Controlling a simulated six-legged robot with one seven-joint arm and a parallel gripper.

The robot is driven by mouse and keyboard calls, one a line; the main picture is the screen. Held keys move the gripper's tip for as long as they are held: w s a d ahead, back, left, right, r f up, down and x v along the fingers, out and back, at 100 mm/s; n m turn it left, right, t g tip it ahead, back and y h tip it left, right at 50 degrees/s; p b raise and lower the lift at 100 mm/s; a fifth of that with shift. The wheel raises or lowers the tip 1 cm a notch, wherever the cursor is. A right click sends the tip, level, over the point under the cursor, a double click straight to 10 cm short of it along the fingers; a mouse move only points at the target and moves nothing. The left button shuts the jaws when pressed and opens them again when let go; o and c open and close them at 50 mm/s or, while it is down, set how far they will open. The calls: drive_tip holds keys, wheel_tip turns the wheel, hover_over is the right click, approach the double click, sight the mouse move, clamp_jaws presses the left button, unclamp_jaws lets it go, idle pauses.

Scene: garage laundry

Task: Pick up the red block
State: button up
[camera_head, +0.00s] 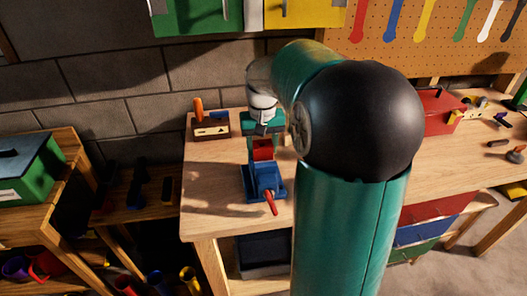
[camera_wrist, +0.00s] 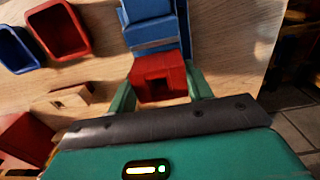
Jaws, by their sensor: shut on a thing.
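The red block (camera_head: 263,149) is on the left part of the wooden workbench, just behind a blue vise (camera_head: 264,184) with a red handle. In the wrist view the red block (camera_wrist: 160,76) has a square recess in its face and sits between my two green fingers. My gripper (camera_head: 263,140) points down and is shut on the block, with a finger on each side (camera_wrist: 162,86). The blue vise (camera_wrist: 150,30) lies right beyond the block in the wrist view. Whether the block touches the vise or the bench is unclear.
A brown tool holder (camera_head: 210,127) with an orange-handled tool stands left of my gripper. In the wrist view a red bin (camera_wrist: 58,28), a blue bin (camera_wrist: 14,50) and a small wooden block (camera_wrist: 72,97) lie left. My arm hides the bench's middle.

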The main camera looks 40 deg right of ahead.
sight(263, 147)
drive_tip(key=r, duration=0.3)
drive_tip(key=shift+s+a+r, duration=0.15)
drive_tip(key=shift+s+r, duration=0.15)
idle(0.4)
drive_tip(key=shift+s+a, duration=0.2)
drive_tip(key=shift+s, duration=0.1)
